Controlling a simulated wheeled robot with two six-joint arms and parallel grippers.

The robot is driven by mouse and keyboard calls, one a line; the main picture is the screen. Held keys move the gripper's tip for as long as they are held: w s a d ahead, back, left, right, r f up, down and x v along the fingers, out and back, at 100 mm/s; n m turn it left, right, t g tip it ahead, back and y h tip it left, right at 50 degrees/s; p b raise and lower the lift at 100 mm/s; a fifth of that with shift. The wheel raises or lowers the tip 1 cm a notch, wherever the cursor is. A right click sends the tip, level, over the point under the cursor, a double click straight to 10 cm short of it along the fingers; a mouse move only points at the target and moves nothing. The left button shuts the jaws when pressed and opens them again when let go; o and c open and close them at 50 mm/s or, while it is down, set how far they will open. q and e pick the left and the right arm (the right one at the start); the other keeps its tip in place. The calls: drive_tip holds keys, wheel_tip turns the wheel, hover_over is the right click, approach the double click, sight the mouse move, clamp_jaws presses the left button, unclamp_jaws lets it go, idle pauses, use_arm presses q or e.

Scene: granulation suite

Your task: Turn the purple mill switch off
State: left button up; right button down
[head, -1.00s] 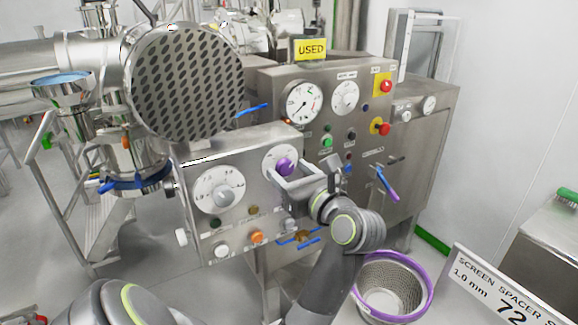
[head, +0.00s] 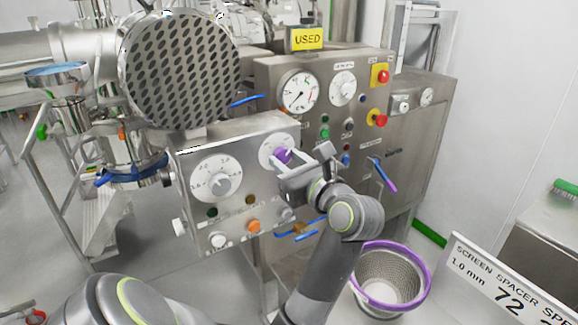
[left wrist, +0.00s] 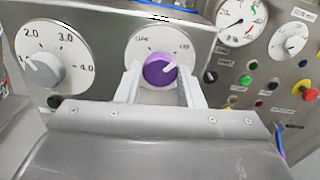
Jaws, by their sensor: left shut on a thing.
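The purple mill switch (head: 282,156) is a round knob on a white dial on the steel control box. It also shows in the left wrist view (left wrist: 159,70), where its white pointer mark slants up and to the right. My left gripper (head: 280,161) has its two fingers on either side of the knob and is shut on it. In the left wrist view the fingers (left wrist: 159,86) stand left and right of the knob. The fingers hide part of the knob in the head view. My right gripper is not in view.
A grey knob (head: 221,184) on a numbered dial sits left of the switch. An orange button (head: 254,226) is below. A taller panel (head: 345,140) with gauges and red buttons stands behind right. A purple-rimmed basket (head: 425,285) is at lower right.

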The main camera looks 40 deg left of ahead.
use_arm(q)
drive_tip(key=n+b, duration=1.3)
drive_tip(key=b, duration=0.2)
drive_tip(key=shift+f, duration=0.2)
drive_tip(key=n+b, duration=0.2)
drive_tip(key=shift+r+n+b, duration=0.1)
drive_tip(key=shift+n+b, duration=0.3)
drive_tip(key=shift+r+n+b, duration=0.1)
drive_tip(key=shift+n+b, duration=0.35)
drive_tip(key=shift+n, duration=0.15)
drive_tip(key=o, duration=1)
